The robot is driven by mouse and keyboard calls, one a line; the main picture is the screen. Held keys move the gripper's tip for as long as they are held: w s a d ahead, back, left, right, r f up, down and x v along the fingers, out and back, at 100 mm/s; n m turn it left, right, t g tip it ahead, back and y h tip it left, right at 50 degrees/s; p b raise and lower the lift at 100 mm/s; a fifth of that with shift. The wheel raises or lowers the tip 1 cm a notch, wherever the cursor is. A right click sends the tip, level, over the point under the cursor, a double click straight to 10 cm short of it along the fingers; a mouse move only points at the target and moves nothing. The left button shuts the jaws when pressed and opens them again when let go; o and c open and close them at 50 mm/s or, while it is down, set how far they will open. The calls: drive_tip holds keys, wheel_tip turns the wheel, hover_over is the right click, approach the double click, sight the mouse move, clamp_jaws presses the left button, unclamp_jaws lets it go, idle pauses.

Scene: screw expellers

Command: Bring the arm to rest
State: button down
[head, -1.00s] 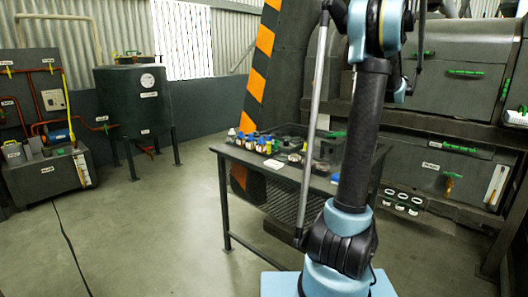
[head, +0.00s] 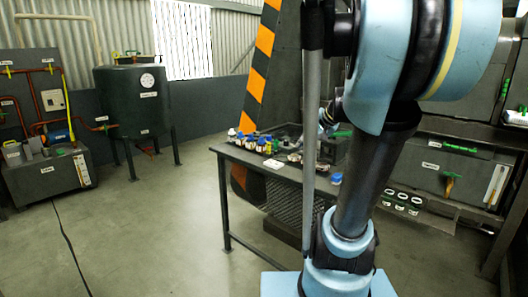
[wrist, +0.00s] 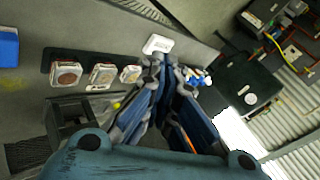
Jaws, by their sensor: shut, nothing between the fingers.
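My arm fills the right half of the head view, with its black and light-blue links folded close to the camera. My gripper (wrist: 167,78) shows in the wrist view with its blue and grey fingers together and nothing visible between them. It points over the dark table (wrist: 25,78), near a white card (wrist: 158,43). I cannot tell its height above the table. In the head view my arm largely hides the gripper.
The table (head: 258,171) holds several small bottles (head: 250,143). In the wrist view a dark tray with round samples (wrist: 67,75) lies on it. A dark tank (head: 131,103) stands on legs at the back left.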

drive_tip(key=s+d+f+n+g+h, duration=0.2)
drive_tip(key=s+f+h, duration=0.1)
drive_tip(key=s+f, duration=0.5)
drive_tip(key=s+d+f+n+g+h, duration=0.2)
drive_tip(key=s+f, duration=0.7)
drive_tip(key=s, duration=0.5)
drive_tip(key=shift+s+f+n+h, duration=0.25)
drive_tip(key=shift+s+n+h, duration=0.05)
drive_tip(key=shift+n+h, duration=0.1)
drive_tip(key=shift+d, duration=0.1)
drive_tip(key=shift+w+f, duration=0.2)
drive_tip(key=shift+w, duration=0.25)
